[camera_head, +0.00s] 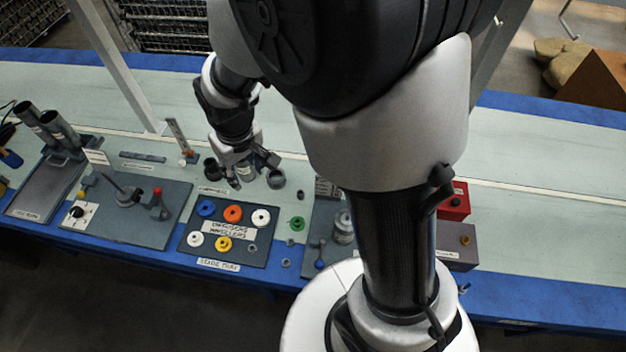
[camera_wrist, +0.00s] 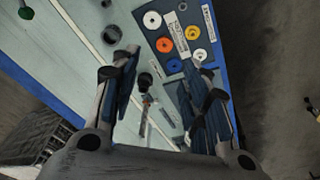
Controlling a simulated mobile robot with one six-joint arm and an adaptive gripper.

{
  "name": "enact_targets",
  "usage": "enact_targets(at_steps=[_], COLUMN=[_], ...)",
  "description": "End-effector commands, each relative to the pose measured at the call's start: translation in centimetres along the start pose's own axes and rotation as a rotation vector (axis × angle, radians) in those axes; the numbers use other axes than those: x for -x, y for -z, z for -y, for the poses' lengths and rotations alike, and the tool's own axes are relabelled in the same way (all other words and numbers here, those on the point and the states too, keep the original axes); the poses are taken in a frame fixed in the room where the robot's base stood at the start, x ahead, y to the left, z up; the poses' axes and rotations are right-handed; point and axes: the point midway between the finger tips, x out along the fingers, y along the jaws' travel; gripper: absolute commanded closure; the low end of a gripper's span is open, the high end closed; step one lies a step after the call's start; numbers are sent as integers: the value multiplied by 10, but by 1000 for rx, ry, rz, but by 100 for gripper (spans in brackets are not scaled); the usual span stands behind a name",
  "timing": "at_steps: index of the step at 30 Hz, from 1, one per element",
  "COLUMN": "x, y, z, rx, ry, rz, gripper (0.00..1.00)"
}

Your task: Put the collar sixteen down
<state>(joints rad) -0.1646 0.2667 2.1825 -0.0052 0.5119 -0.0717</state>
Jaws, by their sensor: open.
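I cannot read a number on either, so I cannot tell which is collar sixteen. My gripper (camera_head: 236,181) points down over the bench behind the dark tray. Its fingers are apart in the wrist view (camera_wrist: 163,78), and I see nothing held between them.
The dark tray (camera_head: 262,255) holds blue, orange, white and yellow impellers. A green wheel (camera_head: 296,223) and small rings lie right of it. A dark plate (camera_head: 125,240) with a handle and a red-topped post lies left. A red box (camera_head: 455,203) stands right.

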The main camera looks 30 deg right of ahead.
Motion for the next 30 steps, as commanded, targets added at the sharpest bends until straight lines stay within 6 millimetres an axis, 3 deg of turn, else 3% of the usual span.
enact_targets(at_steps=[1,6,12,18,21,30], x=[29,102,162,188,192,193], y=[-6,-45,-106,-156,-168,-174], z=[-6,-18,-25,-23,-22,-22], rx=[-22,-87,-163,-216,-230,-237], ry=[-5,-19,-37,-51,-55,-56], rz=[-29,-90,-159,-208,-219,-224], gripper=[58,58,58,58,58,58])
